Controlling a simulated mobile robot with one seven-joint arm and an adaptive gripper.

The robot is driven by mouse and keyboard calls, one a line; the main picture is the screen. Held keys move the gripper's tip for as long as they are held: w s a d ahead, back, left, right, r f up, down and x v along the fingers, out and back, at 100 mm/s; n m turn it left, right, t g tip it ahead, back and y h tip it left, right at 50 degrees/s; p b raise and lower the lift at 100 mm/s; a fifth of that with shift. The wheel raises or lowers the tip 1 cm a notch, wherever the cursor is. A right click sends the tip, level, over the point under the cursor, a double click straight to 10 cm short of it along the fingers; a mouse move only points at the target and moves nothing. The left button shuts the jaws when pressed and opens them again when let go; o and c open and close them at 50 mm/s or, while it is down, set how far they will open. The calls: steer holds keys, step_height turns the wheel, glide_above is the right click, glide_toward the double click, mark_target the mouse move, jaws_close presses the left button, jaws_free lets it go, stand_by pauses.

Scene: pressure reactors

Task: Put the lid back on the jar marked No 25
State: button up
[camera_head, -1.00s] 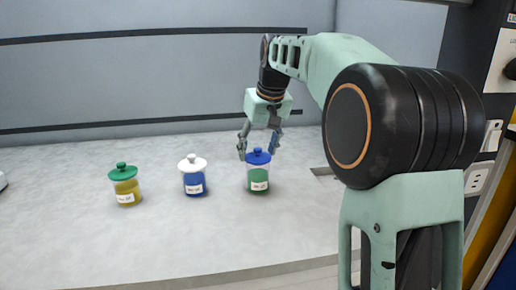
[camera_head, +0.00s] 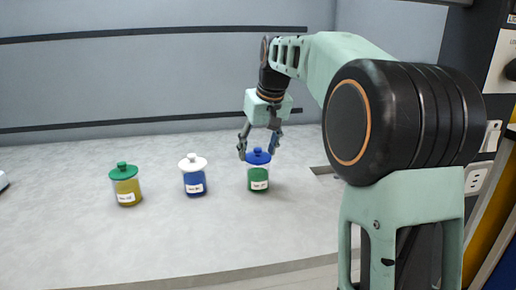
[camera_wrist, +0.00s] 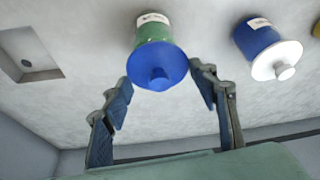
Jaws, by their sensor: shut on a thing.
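My gripper (camera_head: 258,152) points down at a jar of green contents (camera_head: 258,177) with a blue lid (camera_head: 257,157). Its two fingers are spread wide, one at each side of the blue lid, and shut on its rim. In the wrist view the fingertips (camera_wrist: 162,82) flank the blue lid (camera_wrist: 158,66), which sits level on the jar top; no gap shows between them. The jar has a white label whose number is too small to read. A blue jar with a white lid (camera_head: 193,163) and a yellow jar with a green lid (camera_head: 123,171) stand to the left, both lidded.
The jars stand apart in a row on a pale grey bench (camera_head: 60,230), with free room in front and behind. A square recess (camera_wrist: 32,55) lies in the bench beside the green jar. A grey wall (camera_head: 120,80) rises behind.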

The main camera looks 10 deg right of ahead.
steer(key=o, duration=1)
steer(key=shift+c, duration=0.2)
steer(key=shift+o, duration=0.7)
steer(key=o, duration=0.4)
steer(key=shift+c, duration=0.2)
steer(key=shift+r, duration=0.15)
steer(key=shift+r+p, duration=3.4)
steer(key=shift+p, duration=0.25)
